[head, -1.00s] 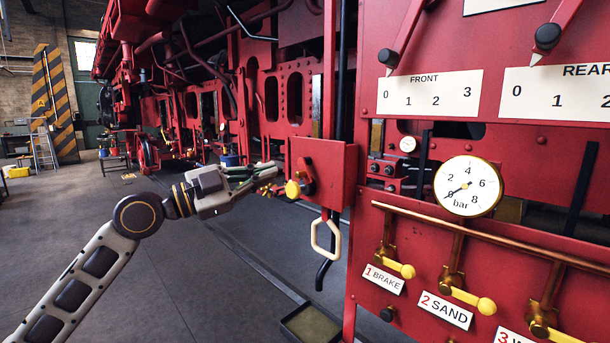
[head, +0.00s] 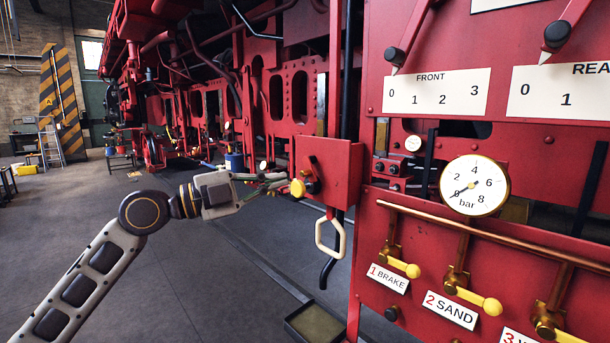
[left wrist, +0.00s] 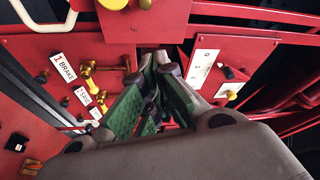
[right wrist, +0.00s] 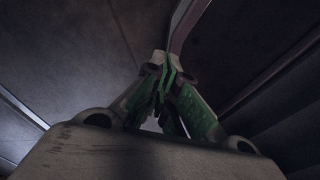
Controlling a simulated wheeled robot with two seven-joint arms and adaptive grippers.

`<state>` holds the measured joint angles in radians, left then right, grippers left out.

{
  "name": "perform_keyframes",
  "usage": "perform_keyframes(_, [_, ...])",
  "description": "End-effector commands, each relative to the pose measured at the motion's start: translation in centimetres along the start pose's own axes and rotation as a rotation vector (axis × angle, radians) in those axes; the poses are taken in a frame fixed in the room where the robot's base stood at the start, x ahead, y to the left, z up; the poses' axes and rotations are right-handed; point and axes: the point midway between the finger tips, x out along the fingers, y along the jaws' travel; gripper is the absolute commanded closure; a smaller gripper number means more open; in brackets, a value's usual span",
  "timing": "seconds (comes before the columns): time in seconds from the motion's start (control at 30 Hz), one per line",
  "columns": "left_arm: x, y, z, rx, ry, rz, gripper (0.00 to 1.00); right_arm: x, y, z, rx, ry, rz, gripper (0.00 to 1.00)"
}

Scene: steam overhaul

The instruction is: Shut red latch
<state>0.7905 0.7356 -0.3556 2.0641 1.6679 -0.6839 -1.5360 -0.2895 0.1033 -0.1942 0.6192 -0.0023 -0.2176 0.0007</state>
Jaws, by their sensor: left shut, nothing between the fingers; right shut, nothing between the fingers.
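A red box (head: 340,172) sticks out from the left edge of the red locomotive panel. A yellow round knob (head: 298,188) and a small dark red lever (head: 313,176), which looks like the latch, sit on its left side; their exact join is too small to tell. My left gripper (head: 287,179) is shut and empty, its tips close beside the knob; I cannot tell whether they touch. In the left wrist view, its tips (left wrist: 161,62) lie below the red box (left wrist: 150,22) and yellow knob (left wrist: 112,4). My right gripper (right wrist: 170,66) is shut and empty over dark floor.
A cream loop handle (head: 330,238) hangs below the box. A pressure gauge (head: 475,185) and yellow-knobbed levers, including BRAKE (head: 403,268) and SAND (head: 480,302), are on the panel at right. The floor (head: 200,270) at left is open. A shallow tray (head: 318,322) lies below.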

Motion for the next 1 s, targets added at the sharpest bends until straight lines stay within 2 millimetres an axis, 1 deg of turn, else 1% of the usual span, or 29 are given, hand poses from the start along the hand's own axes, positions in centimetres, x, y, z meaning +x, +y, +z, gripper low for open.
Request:
perform_keyframes(0.17, [0.1,0.0,0.0,-0.001,0.0,0.0,1.0,-0.1,0.1,-0.3,0.0,0.004,0.0,1.0])
perform_keyframes(0.37, [0.9,-0.1,0.0,-0.003,0.0,-0.001,1.0,-0.5,0.0,-0.4,0.0,0.004,0.0,1.0])
perform_keyframes(0.53, [2.5,-0.2,-0.1,-0.002,0.002,0.0,1.0,-1.1,-0.4,-0.2,0.001,0.001,-0.005,1.0])
perform_keyframes(0.67, [3.9,-0.2,-0.1,-0.003,0.001,-0.001,1.0,-1.8,-1.0,0.3,0.002,-0.005,-0.011,1.0])
perform_keyframes(0.8, [5.5,-0.2,-0.1,-0.001,0.001,0.0,1.0,-2.5,-2.1,0.8,0.003,-0.013,-0.023,1.0])
perform_keyframes(1.0, [7.8,-0.2,-0.2,-0.002,0.002,0.0,1.0,-3.4,-3.5,0.5,0.005,-0.012,-0.038,1.0])
